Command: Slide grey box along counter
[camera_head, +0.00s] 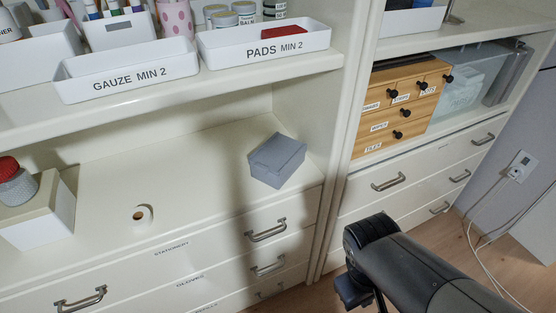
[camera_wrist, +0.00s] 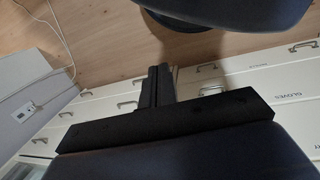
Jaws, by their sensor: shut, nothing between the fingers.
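The grey box (camera_head: 277,160) sits on the cream counter (camera_head: 200,170) near its right end, close to the upright partition. It looks closed and stands turned at an angle to the counter's front edge. In the head view my dark arm is at the lower right, in front of the drawers and apart from the box. My gripper (camera_wrist: 159,84) shows in the wrist view with its black fingers together and nothing between them. The wrist view shows floor and drawer fronts but not the box.
A pale block with a red-topped jar (camera_head: 18,186) stands at far left. The shelf above holds labelled trays (camera_head: 265,42). Drawer handles (camera_head: 266,230) stick out below. The counter between hole and box is clear.

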